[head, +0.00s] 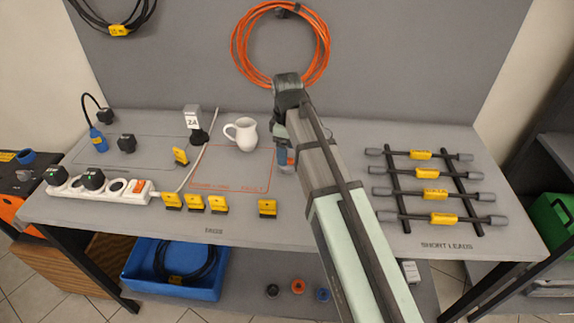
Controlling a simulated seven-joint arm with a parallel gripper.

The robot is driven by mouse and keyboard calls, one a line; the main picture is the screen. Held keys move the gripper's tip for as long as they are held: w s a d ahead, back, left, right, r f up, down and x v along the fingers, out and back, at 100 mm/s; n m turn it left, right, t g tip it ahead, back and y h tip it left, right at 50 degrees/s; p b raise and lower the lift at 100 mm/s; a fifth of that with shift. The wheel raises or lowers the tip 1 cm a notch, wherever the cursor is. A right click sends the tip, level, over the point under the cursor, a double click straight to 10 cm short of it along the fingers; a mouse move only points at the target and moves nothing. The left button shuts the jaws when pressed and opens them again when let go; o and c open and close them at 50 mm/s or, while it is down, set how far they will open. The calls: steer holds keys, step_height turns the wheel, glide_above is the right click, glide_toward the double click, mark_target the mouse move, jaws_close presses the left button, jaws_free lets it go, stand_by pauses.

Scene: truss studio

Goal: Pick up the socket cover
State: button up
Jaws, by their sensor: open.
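I cannot tell for certain which thing is the socket cover. A small blue and red piece (286,157) shows on the bench just below my gripper (281,135), partly hidden by my arm. My gripper is over the right edge of the orange-outlined area, seen from behind. Its fingers are mostly hidden, and I see nothing held in it. Small round caps, one black (272,291), one orange (298,286) and one blue (322,294), lie on the lower shelf. A white power strip (125,192) with black plugs lies at the left of the bench.
A white jug (242,133) stands left of my gripper. A rack of short leads (430,190) is at right. An orange cable coil (280,45) hangs behind.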

steer(key=shift+s+f, duration=0.2)
steer(key=shift+f, duration=2.1)
steer(key=c, duration=0.9)
steer(key=shift+r, duration=0.1)
